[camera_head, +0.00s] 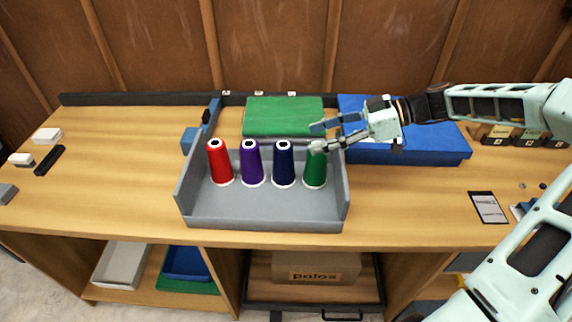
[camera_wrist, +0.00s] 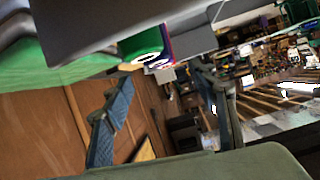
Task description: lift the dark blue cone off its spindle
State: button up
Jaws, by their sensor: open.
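The dark blue cone (camera_head: 284,163) stands upright in a grey tray (camera_head: 265,217), third from the left in a row of thread cones. It stands between the purple cone (camera_head: 251,163) and the green cone (camera_head: 316,168). My gripper (camera_head: 317,138) is open, reaching in from the right, with its fingers close to the top of the green cone. I cannot tell whether it touches the green cone. In the wrist view my gripper's fingers (camera_wrist: 165,105) are spread with nothing between them. The green cone (camera_wrist: 143,45) shows there near the top. The spindle under the dark blue cone is hidden.
The red cone (camera_head: 219,163) stands at the row's left end. A black-and-white card (camera_head: 487,207) lies at right. The bench (camera_head: 120,160) left of the tray is mostly clear.

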aim_at(284, 149)
jog(key=shift+w+d+f+n+y, duration=0.2)
jog(key=shift+d+n+y, duration=0.2)
jog(key=shift+n, duration=0.1)
jog(key=x, duration=0.5)
jog(key=shift+a+f+b, duration=0.1)
jog(key=shift+a+b, duration=0.1)
jog(key=shift+b, duration=0.15)
jog(key=x, duration=0.2)
jog(key=f+x, duration=0.1)
jog(key=x, duration=0.1)
jog(key=shift+w, duration=0.1)
jog(key=shift+a+f, duration=0.15)
jog(key=shift+a, duration=0.3)
grip_shut()
